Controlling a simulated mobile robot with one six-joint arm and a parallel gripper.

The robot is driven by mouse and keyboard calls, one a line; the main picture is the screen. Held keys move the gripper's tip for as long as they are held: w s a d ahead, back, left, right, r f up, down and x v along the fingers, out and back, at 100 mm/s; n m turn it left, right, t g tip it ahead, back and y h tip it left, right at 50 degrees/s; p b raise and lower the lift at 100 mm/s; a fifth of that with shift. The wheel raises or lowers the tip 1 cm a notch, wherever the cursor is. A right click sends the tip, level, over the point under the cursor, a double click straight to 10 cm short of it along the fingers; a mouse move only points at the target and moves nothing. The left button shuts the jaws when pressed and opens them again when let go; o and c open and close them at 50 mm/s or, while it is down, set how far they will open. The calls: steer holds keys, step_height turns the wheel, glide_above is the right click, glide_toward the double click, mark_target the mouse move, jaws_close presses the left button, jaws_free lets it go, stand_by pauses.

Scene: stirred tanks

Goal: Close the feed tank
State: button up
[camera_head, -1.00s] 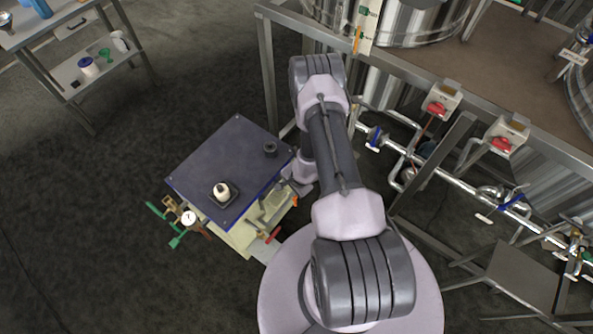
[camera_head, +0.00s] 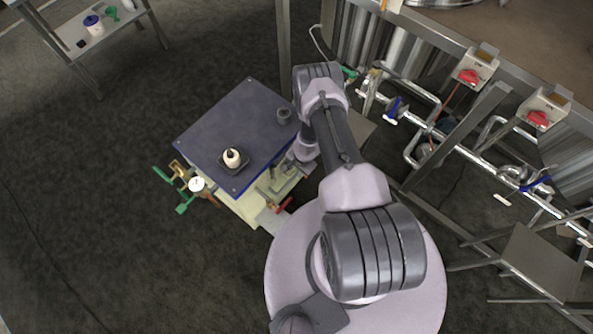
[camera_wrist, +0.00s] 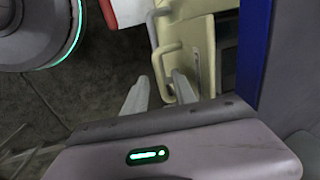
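Shiny metal tank walls (camera_head: 354,38) show at the top of the head view, cut off by the edge; I cannot tell which is the feed tank. Below them runs a pipe line with blue-handled valves (camera_head: 393,108) and a green-handled valve (camera_head: 350,74). My gripper (camera_wrist: 161,90) is open in the wrist view, its two pale fingers apart beside a cream handle (camera_wrist: 166,50) on the cart's side. I cannot tell whether they touch it. In the head view my wrist hides most of the gripper.
The blue-topped cart (camera_head: 205,125) carries a white bottle (camera_head: 232,155) and a dark round piece (camera_head: 283,115). A gauge (camera_head: 197,184) and green handles stick out at its left. Red-switch boxes (camera_head: 474,68) hang on the frame. A shelf (camera_head: 110,38) stands upper left. Floor left is clear.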

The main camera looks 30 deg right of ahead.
steer(key=shift+c, duration=0.4)
jaws_close()
stand_by(1.0)
steer(key=shift+w, duration=0.1)
